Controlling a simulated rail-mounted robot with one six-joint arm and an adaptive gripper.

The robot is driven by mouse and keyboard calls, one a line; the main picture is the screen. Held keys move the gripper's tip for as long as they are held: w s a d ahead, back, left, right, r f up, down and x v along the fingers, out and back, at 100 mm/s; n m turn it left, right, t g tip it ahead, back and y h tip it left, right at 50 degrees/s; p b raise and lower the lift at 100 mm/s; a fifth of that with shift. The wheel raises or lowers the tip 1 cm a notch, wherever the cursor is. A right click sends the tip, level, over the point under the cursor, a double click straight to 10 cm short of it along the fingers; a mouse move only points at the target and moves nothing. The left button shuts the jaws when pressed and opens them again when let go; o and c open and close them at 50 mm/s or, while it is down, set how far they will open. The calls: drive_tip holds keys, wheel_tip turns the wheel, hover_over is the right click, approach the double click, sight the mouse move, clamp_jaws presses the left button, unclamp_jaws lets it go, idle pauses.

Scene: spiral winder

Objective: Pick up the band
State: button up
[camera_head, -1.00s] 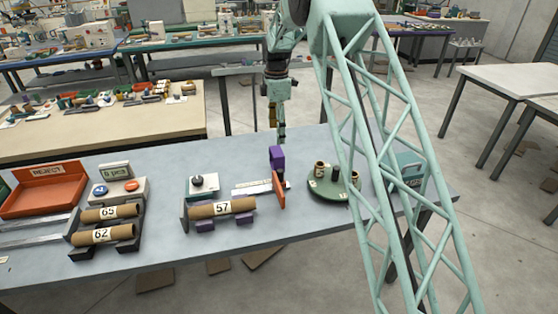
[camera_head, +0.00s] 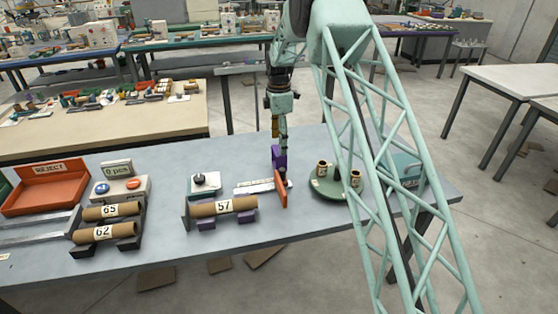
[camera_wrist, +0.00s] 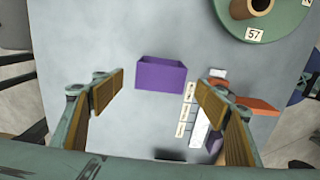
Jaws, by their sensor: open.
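No thing is plainly marked as the band. Small brown rolls (camera_head: 322,169) stand on a round green disc (camera_head: 326,188); the disc also shows in the wrist view (camera_wrist: 285,28), with a "57" label and one roll (camera_wrist: 262,5). A purple block (camera_head: 278,158) stands on the table left of the disc, behind an upright orange plate (camera_head: 281,189). My gripper (camera_head: 282,148) is over the block in the head view, hiding part of it. In the wrist view my gripper (camera_wrist: 160,94) is open and empty, the purple block (camera_wrist: 160,74) showing between its fingers, not touching them.
A brown tube (camera_head: 222,206) marked 57 lies on a cradle left of the plate. A white labelled strip (camera_head: 255,187) lies near the plate. Tubes 65 and 62 (camera_head: 106,232), a reject tray (camera_head: 45,190) and a counter box are further left. The table's front right is bare.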

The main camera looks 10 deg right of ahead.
sight(279, 156)
drive_tip(key=shift+f, duration=1.45)
drive_tip(key=shift+f+b, duration=0.65)
drive_tip(key=shift+f, duration=1.95)
drive_tip(key=shift+c, duration=0.4)
drive_tip(key=c, duration=0.9)
drive_tip(key=shift+r, duration=0.15)
drive_tip(key=shift+r+p, duration=0.75)
drive_tip(key=shift+r, duration=4.1)
